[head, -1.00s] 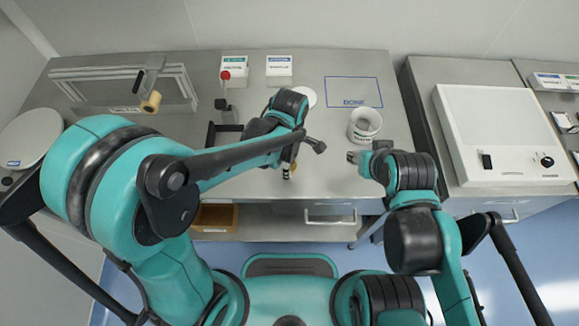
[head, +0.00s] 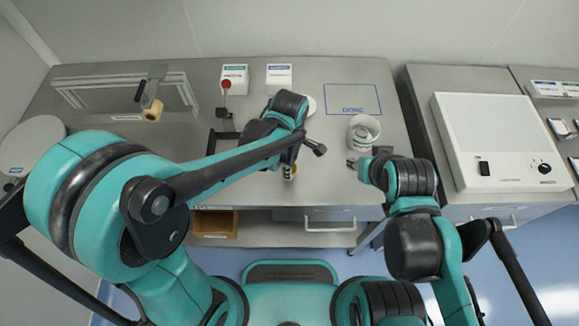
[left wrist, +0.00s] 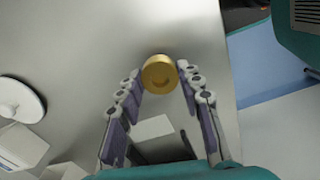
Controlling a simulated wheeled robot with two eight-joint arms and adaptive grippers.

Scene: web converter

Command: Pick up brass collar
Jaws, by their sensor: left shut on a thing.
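The brass collar (left wrist: 160,73) is a round gold piece between the fingertips of my left gripper (left wrist: 160,82) in the left wrist view. The fingers press on it from both sides, above the grey worktop. In the head view my left gripper (head: 290,168) is over the front middle of the worktop, and the wrist hides most of it and the collar. My right gripper (head: 358,165) is near the front right of the worktop, just below a white cup-like container; its fingers are too small to read.
The white container (head: 363,131) stands below a blue outlined "DONE" area (head: 352,99). Two labelled white boxes, left (head: 234,78) and right (head: 279,77), stand at the back. A white panelled device (head: 497,140) is at the right.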

